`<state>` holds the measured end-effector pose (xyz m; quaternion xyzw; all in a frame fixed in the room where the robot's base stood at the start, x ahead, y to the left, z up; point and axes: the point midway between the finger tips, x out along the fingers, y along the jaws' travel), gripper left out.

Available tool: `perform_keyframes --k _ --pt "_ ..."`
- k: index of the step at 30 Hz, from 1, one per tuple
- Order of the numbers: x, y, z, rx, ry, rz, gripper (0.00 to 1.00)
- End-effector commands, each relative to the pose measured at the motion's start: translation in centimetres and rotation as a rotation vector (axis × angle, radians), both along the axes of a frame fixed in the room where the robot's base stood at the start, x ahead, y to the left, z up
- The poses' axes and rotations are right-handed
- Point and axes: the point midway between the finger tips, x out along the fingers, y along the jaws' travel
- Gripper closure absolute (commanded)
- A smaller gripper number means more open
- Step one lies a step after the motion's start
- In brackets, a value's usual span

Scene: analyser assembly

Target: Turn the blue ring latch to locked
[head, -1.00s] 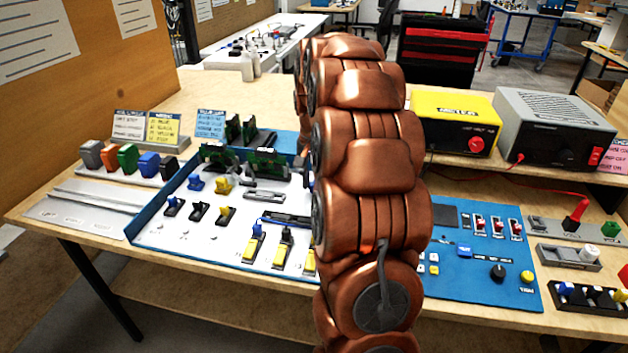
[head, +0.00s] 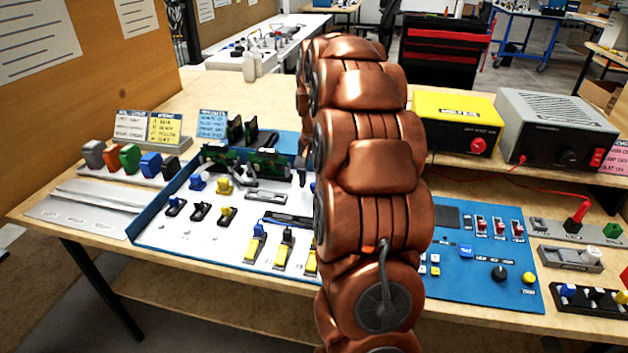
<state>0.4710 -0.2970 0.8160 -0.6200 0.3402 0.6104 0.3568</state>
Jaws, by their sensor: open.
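A small blue latch-like part (head: 197,183) sits on the white panel (head: 185,236) of the blue-edged tray, left of a similar yellow part (head: 224,187). I take it for the blue ring latch; it is too small to tell which way it is turned. My copper arm stands across the middle of the view. Only a dark sliver of my gripper (head: 302,168) shows at the arm's left edge, above the panel and to the right of the blue part, apart from it. The rest of the gripper is hidden behind the arm. It is open, with nothing seen in it.
Green circuit boards (head: 245,160) stand behind the latches. A row of coloured blocks (head: 130,158) stands at the left. A blue control panel (head: 480,285), a yellow meter (head: 455,125) and a grey power unit (head: 555,130) are at the right.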

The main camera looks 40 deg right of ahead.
Motion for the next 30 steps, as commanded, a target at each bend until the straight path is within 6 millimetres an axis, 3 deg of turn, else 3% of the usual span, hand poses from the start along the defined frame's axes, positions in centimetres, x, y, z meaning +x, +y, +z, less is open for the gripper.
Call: perform_keyframes --k 5,21,30 --pt "0.1 -0.1 1.1 -0.003 -0.004 0.000 0.53" --pt "-0.1 -0.2 9.4 -0.003 -0.004 0.000 0.53" --pt "-0.3 -0.2 11.7 -0.001 -0.002 0.000 0.53"
